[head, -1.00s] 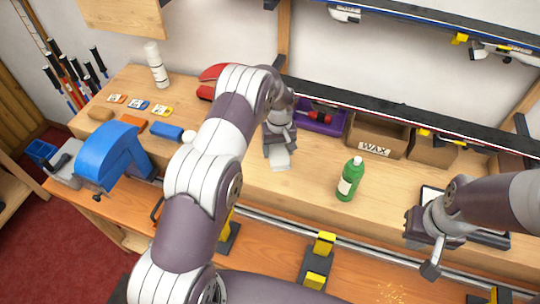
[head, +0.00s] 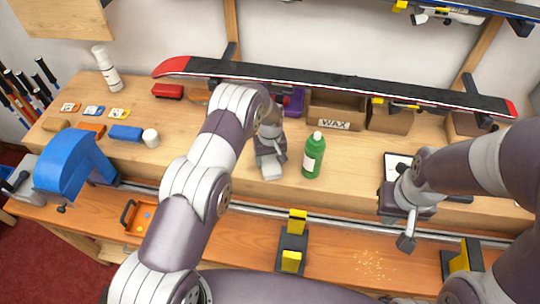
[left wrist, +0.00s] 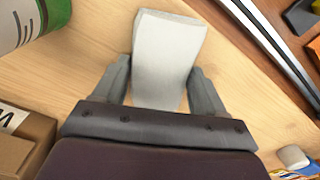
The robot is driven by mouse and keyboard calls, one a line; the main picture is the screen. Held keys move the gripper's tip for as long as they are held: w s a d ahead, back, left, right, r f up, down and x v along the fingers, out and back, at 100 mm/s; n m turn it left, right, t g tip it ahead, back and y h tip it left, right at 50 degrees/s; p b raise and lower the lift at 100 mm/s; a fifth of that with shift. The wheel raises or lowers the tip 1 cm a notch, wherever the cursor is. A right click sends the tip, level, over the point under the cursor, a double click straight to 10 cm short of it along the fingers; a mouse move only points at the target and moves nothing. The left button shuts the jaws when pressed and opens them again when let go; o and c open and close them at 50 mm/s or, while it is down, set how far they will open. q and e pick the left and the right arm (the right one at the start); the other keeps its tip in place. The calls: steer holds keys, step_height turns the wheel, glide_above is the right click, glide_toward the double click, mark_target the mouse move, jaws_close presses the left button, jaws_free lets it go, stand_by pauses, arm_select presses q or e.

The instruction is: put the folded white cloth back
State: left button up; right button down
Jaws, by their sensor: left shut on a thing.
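The folded white cloth (left wrist: 168,52) is between the two fingers of my left gripper (left wrist: 163,84) in the left wrist view. In the head view my left gripper (head: 270,158) is shut on the cloth (head: 272,172) over the wooden bench top, left of the green bottle. Whether the cloth touches the bench, I cannot tell. My right gripper (head: 406,228) is over the front right of the bench, by a dark-framed white pad (head: 397,162); its finger gap is not clear.
The green bottle (head: 313,157) stands close to the right of my left gripper. The wax box (head: 335,110) is behind it, under a long ski (head: 350,86). Bench between bottle and pad is clear.

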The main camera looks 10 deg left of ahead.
mark_target(270, 160)
arm_select(q)
steer(key=shift+d, duration=0.1)
steer(key=shift+f, duration=0.15)
steer(key=o, duration=1.1)
steer(key=shift+a, duration=0.2)
steer(key=shift+d, duration=0.1)
steer(key=shift+r, duration=0.35)
step_height(270, 160, up, 11)
steer(key=b, duration=0.5)
steer(key=s+a+r+m, duration=0.1)
steer(key=s+a+r, duration=0.1)
steer(key=s, duration=0.7)
steer(key=s+a+r+m+t, duration=0.1)
steer(key=s+a+r+m, duration=0.1)
steer(key=s, duration=0.6)
steer(key=s+a+r+m, duration=0.1)
steer(key=s+a+r, duration=0.2)
steer(key=s, duration=0.6)
steer(key=shift+s+r+m, duration=0.3)
steer(key=shift+r+m, duration=0.1)
steer(key=shift+r, duration=0.15)
